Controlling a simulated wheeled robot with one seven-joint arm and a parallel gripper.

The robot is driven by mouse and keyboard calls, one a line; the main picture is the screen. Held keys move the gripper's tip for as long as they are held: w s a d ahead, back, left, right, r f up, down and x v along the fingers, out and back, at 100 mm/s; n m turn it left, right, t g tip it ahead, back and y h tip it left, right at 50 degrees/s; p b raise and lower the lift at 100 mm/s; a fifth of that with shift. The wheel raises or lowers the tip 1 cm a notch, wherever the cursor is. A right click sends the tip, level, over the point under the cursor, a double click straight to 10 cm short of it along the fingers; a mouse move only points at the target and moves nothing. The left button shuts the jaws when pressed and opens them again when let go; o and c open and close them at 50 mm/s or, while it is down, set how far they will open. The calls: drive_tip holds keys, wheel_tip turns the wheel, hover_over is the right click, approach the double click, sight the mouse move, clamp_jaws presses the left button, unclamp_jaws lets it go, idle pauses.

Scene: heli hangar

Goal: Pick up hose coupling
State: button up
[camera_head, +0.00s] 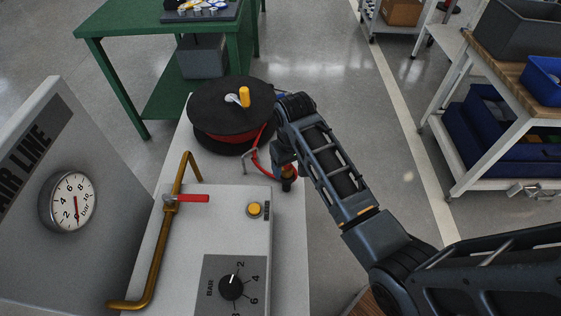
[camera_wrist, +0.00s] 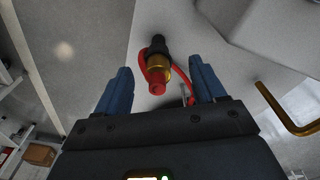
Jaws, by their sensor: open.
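The hose coupling (camera_wrist: 158,66) shows in the wrist view with a black end, a brass-coloured ring and a red end. It lies ahead of my gripper (camera_wrist: 160,85), roughly between the lines of its two blue fingers. The fingers are wide apart and nothing is held. In the head view the coupling (camera_head: 287,178) is at the right edge of the white bench top, below the end of my arm, which partly hides it. My gripper's fingers are hard to make out there. A red hose runs from the coupling area to the black hose reel (camera_head: 228,110).
A white control box (camera_head: 235,215) with a yellow button, red valve lever and brass pipe (camera_head: 155,262) stands left of the coupling. A gauge panel (camera_head: 75,150) rises further left. A green table (camera_head: 130,35) stands behind. The right-hand cart (camera_head: 470,120) is across open floor.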

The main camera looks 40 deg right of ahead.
sight(287, 167)
drive_tip(key=shift+w+d+r+g, duration=0.2)
drive_tip(key=shift+w+d+r, duration=0.05)
drive_tip(key=shift+w+r, duration=0.4)
drive_tip(key=shift+w+d+r+g, duration=0.2)
drive_tip(key=shift+w+d+r, duration=0.05)
drive_tip(key=shift+w+r, duration=0.35)
drive_tip(key=shift+d+f, duration=0.2)
drive_tip(key=shift+f, duration=1.7)
drive_tip(key=shift+d+f, duration=0.15)
drive_tip(key=shift+f, duration=1.75)
drive_tip(key=c, duration=1.2)
drive_tip(key=shift+r, duration=0.15)
drive_tip(key=shift+c, duration=0.2)
